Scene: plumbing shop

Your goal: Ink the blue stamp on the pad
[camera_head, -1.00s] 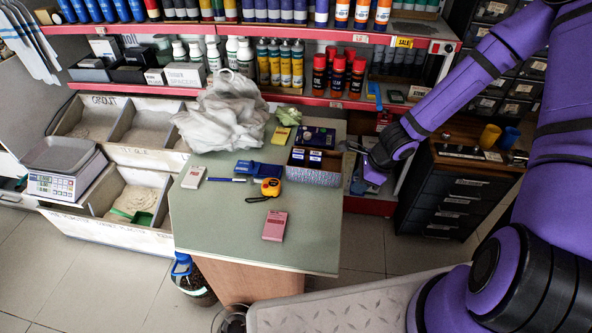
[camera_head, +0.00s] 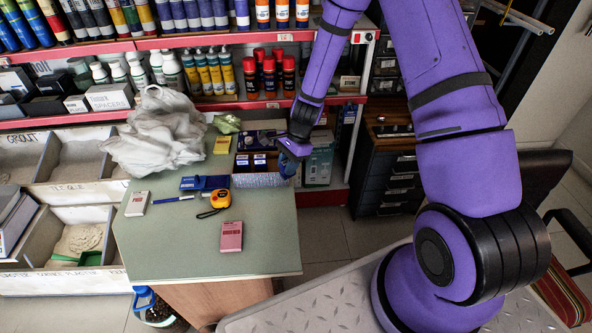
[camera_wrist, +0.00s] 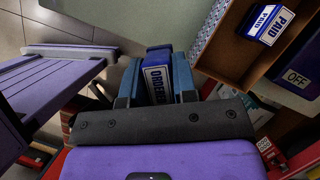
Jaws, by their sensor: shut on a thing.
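My gripper (camera_head: 290,154) is at the right end of the stamp box (camera_head: 258,181), above the table's right edge. In the wrist view its two fingers (camera_wrist: 157,88) are shut on a dark blue stamp (camera_wrist: 157,76) with a white label that seems to read ORDERED. The held stamp shows only as a small blue shape under my gripper in the head view. The blue ink pad (camera_head: 205,184) lies on the green table, left of the box and apart from the stamp.
A yellow tape measure (camera_head: 220,199), a blue pen (camera_head: 173,199), a pink block (camera_head: 231,237) and a white box (camera_head: 137,204) lie around the pad. A crumpled plastic bag (camera_head: 160,130) stands behind. The table's front (camera_head: 190,258) is clear.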

